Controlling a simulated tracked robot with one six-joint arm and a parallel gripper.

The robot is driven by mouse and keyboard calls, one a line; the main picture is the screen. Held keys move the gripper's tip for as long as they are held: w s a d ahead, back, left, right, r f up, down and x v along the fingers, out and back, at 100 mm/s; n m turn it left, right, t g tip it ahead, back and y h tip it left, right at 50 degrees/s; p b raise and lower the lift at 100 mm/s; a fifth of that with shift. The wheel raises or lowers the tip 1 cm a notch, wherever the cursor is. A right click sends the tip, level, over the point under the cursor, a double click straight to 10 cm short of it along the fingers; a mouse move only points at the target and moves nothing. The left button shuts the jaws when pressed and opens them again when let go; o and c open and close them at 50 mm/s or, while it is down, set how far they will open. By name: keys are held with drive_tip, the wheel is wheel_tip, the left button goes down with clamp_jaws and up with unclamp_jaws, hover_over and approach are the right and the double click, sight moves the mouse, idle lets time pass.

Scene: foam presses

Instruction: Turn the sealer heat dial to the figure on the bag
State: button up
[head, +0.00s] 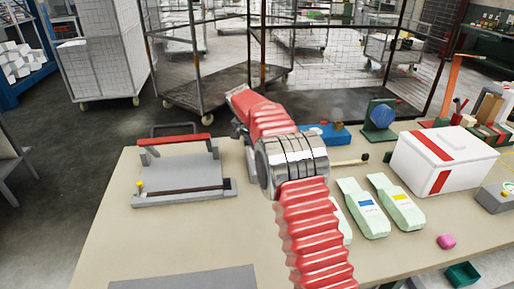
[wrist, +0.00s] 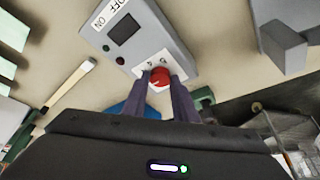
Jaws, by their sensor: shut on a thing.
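In the wrist view the heat dial, a round red knob (wrist: 160,84), sits at the lower end of a grey control box (wrist: 135,40) with a dark screen and an OFF/ON label. My gripper (wrist: 160,75) has its two dark fingers on either side of the knob, shut on it. Small marks by the knob are too blurred to read. In the head view my red arm hides the dial and fingers. Pale green bags, one with a blue label (head: 362,208) and one with a yellow label (head: 396,203), lie right of my arm; a third is partly hidden. Their figures are unreadable.
A grey press with a red handle (head: 175,139) stands on the left of the table (head: 250,262). A white box with red stripes (head: 440,160), a pink lump (head: 446,241) and a green stand with a blue disc (head: 381,116) are to the right. Wheeled cages stand behind.

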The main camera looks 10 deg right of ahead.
drive_tip(key=shift+a, duration=0.1)
drive_tip(key=o, duration=1)
drive_tip(key=shift+o, duration=0.2)
drive_tip(key=shift+r, duration=0.1)
drive_tip(key=v, duration=1.3)
drive_tip(key=shift+r, duration=0.2)
